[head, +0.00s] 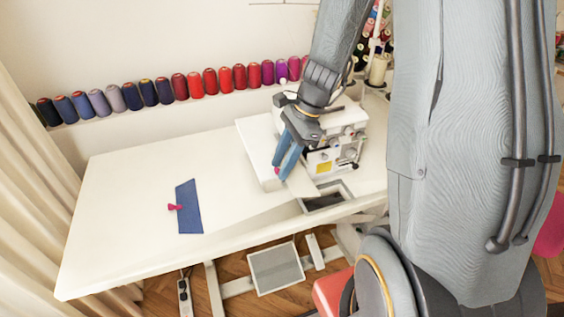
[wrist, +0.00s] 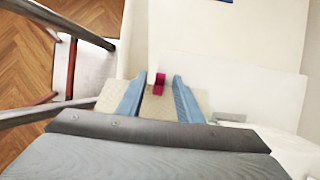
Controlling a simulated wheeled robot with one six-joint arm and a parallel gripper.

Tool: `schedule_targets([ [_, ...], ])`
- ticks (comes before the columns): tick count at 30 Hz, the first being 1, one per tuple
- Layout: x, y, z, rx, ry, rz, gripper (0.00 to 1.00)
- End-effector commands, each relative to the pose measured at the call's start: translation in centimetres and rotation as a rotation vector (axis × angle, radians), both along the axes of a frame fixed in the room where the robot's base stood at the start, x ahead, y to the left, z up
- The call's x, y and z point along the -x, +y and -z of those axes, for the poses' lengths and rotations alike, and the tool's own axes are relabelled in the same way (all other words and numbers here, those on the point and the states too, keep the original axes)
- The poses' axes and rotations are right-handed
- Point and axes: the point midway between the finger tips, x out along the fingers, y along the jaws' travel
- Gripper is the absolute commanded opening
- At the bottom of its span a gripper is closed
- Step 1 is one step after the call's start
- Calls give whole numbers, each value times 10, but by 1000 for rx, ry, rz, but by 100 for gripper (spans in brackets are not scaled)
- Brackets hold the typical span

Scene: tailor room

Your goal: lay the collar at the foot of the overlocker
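A cream cloth piece (head: 301,183), which may be the collar, lies by the front left foot of the overlocker (head: 338,140). It also shows as beige cloth under my fingers in the wrist view (wrist: 201,100). A magenta clip or knob (wrist: 158,86) stands on it. My gripper (head: 276,168) points down at this piece. Its two blue fingers stand on either side of the knob (head: 277,171), with a visible gap on each side in the wrist view (wrist: 158,80). Part of the cloth is hidden by the fingers.
A blue cloth piece (head: 188,208) with its own magenta knob (head: 175,207) lies on the white table (head: 120,215) at left. A recess (head: 325,198) opens in front of the overlocker. Thread spools (head: 195,84) line the back. The table's left part is mostly clear.

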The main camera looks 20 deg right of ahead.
Motion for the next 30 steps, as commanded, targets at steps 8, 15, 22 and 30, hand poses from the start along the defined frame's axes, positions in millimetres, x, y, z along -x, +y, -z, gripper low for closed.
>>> schedule_targets([
  [8,0,0,-1,0,0,0,33],
  [15,-1,-10,-24,0,-4,2,33],
  [22,-1,-24,-57,1,-4,2,33],
  [30,0,-30,-72,1,0,0,33],
])
